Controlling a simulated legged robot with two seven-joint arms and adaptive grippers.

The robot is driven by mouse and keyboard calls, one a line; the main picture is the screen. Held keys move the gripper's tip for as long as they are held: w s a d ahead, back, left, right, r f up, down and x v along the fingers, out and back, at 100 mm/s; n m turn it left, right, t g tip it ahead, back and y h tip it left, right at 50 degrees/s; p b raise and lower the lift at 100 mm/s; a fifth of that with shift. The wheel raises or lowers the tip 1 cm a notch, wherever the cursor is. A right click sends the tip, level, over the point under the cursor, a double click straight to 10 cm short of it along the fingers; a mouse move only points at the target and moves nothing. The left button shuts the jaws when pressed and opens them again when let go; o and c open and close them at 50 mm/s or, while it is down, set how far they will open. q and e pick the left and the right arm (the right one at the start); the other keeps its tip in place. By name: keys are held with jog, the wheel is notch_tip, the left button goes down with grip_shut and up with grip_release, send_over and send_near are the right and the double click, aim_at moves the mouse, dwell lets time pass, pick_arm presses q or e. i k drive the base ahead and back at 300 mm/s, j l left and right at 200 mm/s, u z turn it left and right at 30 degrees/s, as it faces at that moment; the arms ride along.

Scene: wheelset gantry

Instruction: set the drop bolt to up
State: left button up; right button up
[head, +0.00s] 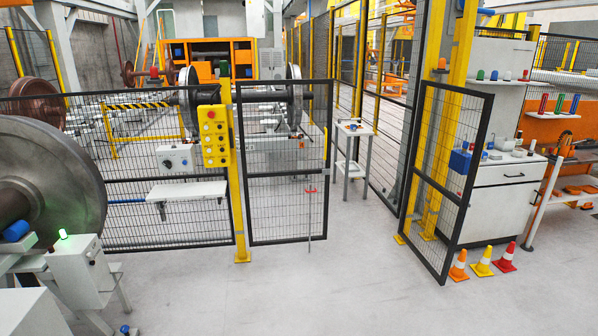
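The drop bolt (309,215) is a thin grey vertical rod with a small red handle (310,190). It is on the lower part of the left mesh gate leaf (275,165), towards that leaf's right edge. Whether the tip sits in the floor is too small to tell. Neither of my grippers is in the head view.
A yellow post with a button panel (215,136) stands left of the leaf. Another mesh leaf (450,175) stands angled at the right, with several cones (481,262) beside it. A small table (354,130) stands behind the opening. The foreground floor (330,290) is clear.

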aim_at(315, 191)
jog(key=i, duration=2.25)
